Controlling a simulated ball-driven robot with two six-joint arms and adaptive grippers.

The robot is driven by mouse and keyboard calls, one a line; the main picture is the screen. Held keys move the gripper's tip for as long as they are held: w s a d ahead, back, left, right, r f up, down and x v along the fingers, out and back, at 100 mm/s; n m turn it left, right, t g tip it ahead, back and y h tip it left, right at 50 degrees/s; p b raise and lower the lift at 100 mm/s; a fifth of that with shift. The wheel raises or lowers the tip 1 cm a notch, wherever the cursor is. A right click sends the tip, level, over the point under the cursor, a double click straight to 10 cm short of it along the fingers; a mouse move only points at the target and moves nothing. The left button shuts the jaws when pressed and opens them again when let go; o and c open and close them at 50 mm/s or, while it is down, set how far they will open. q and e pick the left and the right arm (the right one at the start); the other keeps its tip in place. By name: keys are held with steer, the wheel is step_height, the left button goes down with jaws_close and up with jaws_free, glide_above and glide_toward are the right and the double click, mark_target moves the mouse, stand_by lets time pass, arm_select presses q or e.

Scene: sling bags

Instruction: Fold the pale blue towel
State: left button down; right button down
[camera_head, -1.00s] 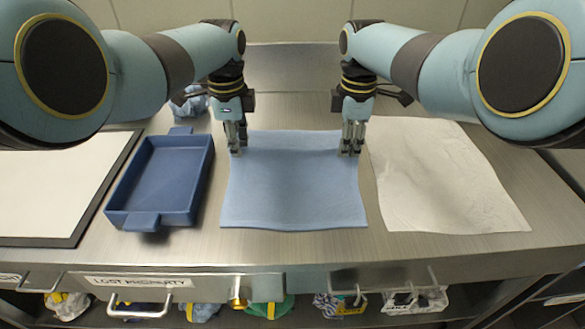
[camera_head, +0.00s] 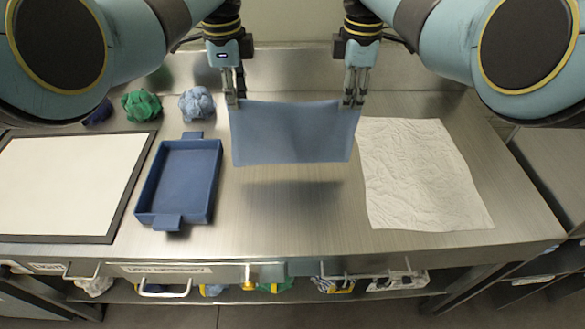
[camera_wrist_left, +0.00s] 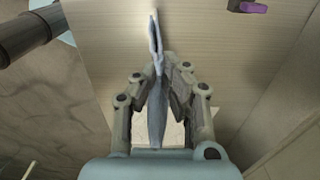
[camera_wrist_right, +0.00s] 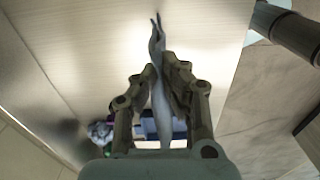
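The pale blue towel (camera_head: 292,135) hangs in the air above the steel counter, held by its two upper corners, with a shadow below it. My left gripper (camera_head: 234,100) is shut on its upper left corner. My right gripper (camera_head: 353,101) is shut on its upper right corner. In the left wrist view the towel (camera_wrist_left: 157,115) shows edge-on as a thin strip between the fingers (camera_wrist_left: 157,95). In the right wrist view the towel (camera_wrist_right: 160,95) also runs between the fingers (camera_wrist_right: 155,90).
A blue tray (camera_head: 207,190) lies left of the towel, with a dark-edged white board (camera_head: 65,185) beyond it. A crumpled white sheet (camera_head: 420,175) lies right. Green (camera_head: 141,105) and light blue (camera_head: 196,104) crumpled cloths sit at the back left. The counter under the towel is clear.

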arm_select(q)
steer(key=shift+r, duration=0.55)
arm_select(e)
steer(key=shift+r, duration=0.55)
arm_select(q)
steer(key=shift+w, duration=0.1)
arm_select(e)
steer(key=shift+w, duration=0.1)
